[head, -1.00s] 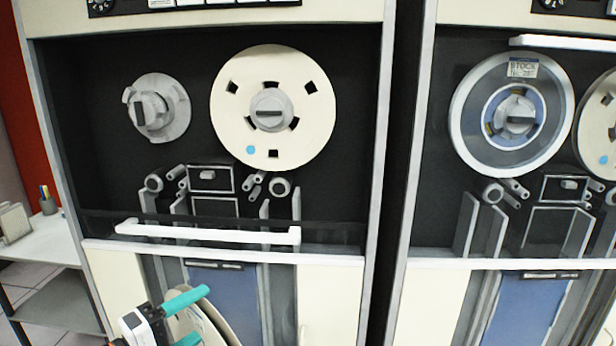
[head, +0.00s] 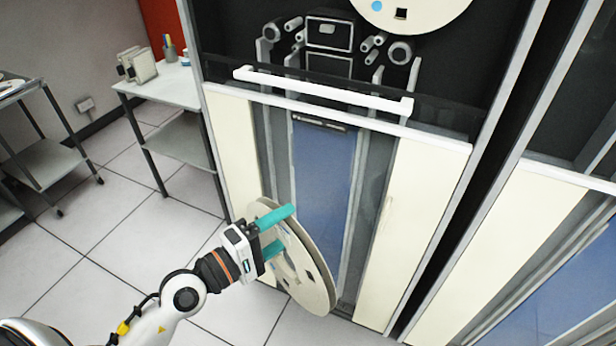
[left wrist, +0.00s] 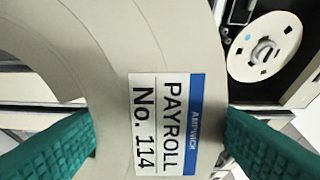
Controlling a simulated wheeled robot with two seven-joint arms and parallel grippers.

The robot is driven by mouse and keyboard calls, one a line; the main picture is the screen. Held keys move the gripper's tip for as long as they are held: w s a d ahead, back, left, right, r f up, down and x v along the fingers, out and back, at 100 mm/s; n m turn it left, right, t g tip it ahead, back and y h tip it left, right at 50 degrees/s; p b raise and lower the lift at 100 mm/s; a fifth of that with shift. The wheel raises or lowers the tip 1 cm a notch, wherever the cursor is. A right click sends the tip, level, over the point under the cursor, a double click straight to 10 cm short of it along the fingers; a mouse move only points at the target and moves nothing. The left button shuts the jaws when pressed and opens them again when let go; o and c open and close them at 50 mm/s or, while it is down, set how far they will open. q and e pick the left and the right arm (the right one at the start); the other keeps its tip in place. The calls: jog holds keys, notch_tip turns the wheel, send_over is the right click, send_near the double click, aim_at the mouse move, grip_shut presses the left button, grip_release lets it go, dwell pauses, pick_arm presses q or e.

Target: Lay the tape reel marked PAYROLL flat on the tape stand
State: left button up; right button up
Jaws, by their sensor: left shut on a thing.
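The cream tape reel (head: 312,282) is held on edge, tilted, in front of the lower part of a tape drive cabinet. Its label (left wrist: 163,124) reads PAYROLL No. 114 in the left wrist view. My left gripper (head: 282,232) is shut on this reel, with teal fingers on its two sides. The fingers also flank the label in the left wrist view (left wrist: 158,148). No stand is marked by name, so I cannot tell which one is the tape stand. My right gripper is not in view.
A small pale-topped table (head: 186,88) with a lower shelf stands left of the cabinet, holding a pen cup (head: 170,53) and upright box-like things (head: 138,66). A metal cart (head: 40,105) stands at far left. Tiled floor between is clear. A white bar (head: 322,91) crosses the cabinet front.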

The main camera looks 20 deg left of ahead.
pick_arm(q)
jog(key=w+d+f+m+g, duration=0.2)
jog(key=d+m+g, duration=0.1)
jog(key=d+g, duration=0.3)
jog(key=w+d+f+m+g, duration=0.1)
jog(key=d+f+m+g, duration=0.2)
jog(key=d, duration=0.5)
jog(key=w+a+r+n+g+y, duration=0.1)
jog(key=w+a+n+g+y, duration=0.1)
jog(key=a+g+y, duration=0.1)
jog(key=w+a+r+n+g+y, duration=0.1)
jog(key=w+a+n+g+y, duration=0.1)
jog(key=a+y, duration=0.3)
jog(key=shift+w+a+n+g+y, duration=0.45)
jog(key=shift+a+g, duration=0.45)
jog(key=shift+a, duration=0.75)
jog(key=shift+f, duration=0.1)
